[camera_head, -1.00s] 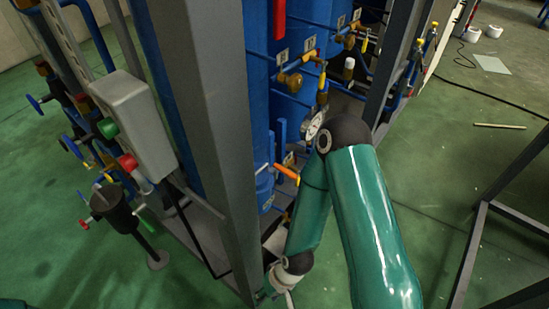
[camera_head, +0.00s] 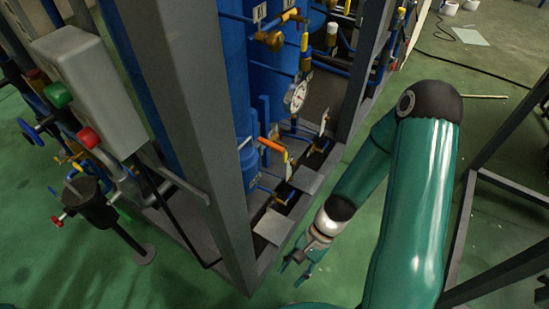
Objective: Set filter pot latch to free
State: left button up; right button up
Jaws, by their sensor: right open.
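A dark cylindrical pot (camera_head: 88,205) stands on a thin post at the lower left. A small red-tipped part sticks out of its left side. I cannot tell for sure that this is the filter pot, and no latch on it can be made out. My right gripper (camera_head: 293,272) hangs low in the middle, just right of the frame's bottom edge, its fingers apart and empty. It is well to the right of the pot, with the grey upright between them. My left gripper is not in view.
A grey control box (camera_head: 90,90) with green and red buttons hangs above the pot. A thick grey upright (camera_head: 185,130) stands before blue vessels (camera_head: 228,100). A gauge (camera_head: 297,96) and an orange-handled valve (camera_head: 272,147) sit inside. Green floor lies open right of the frame.

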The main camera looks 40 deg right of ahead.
jog(key=w+d+r+m+t+y+b, duration=0.35)
jog(key=w+m+t, duration=0.2)
jog(key=m, duration=0.25)
jog(key=m+t+h+b, duration=0.45)
jog(key=m+t, duration=0.45)
jog(key=t, duration=0.3)
send_near(283, 151)
jog(key=x, duration=1.2)
jog(key=shift+w+b, duration=0.25)
jog(key=shift+b, duration=0.05)
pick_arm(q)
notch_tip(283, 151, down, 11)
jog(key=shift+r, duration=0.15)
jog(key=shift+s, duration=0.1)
pick_arm(e)
grip_shut()
